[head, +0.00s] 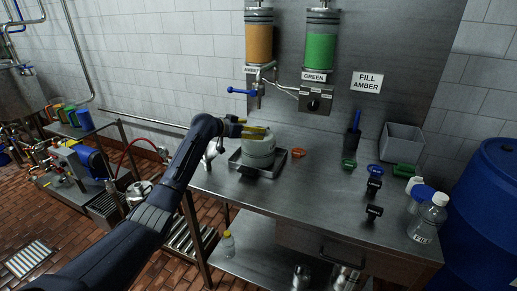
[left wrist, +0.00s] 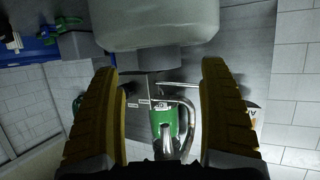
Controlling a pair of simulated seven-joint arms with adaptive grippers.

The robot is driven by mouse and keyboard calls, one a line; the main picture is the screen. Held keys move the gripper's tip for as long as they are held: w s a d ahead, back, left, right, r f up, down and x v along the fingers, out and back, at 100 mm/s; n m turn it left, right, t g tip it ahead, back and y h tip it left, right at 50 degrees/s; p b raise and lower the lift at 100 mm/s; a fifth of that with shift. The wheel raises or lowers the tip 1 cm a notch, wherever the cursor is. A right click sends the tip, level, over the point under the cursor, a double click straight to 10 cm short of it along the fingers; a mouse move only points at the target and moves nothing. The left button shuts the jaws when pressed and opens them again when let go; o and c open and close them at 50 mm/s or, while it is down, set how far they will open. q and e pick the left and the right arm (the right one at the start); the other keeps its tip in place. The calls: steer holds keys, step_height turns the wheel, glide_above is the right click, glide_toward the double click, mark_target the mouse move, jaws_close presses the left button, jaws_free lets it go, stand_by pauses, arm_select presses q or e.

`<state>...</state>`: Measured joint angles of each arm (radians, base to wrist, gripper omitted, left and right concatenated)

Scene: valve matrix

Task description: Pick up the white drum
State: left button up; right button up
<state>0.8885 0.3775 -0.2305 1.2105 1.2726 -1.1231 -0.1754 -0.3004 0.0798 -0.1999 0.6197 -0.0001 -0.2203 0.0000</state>
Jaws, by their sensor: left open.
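The pale drum body (left wrist: 155,22) fills the top middle of that view, just past the fingertips. I cannot tell whether a finger touches it. My right gripper is not in view.
Amber (head: 259,42) and green (head: 321,50) dispensers hang on the back panel, with a blue-handled tap (head: 243,91) close above my gripper. A grey bin (head: 402,143), small clamps and clear bottles (head: 428,218) stand to the right. The bench's front middle is clear.

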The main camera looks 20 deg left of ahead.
arm_select(q)
steer(key=shift+x, duration=1.75)
steer(key=c, duration=1.6)
steer(key=shift+r, duration=0.3)
steer(key=shift+c, duration=0.4)
steer(key=shift+r, duration=0.1)
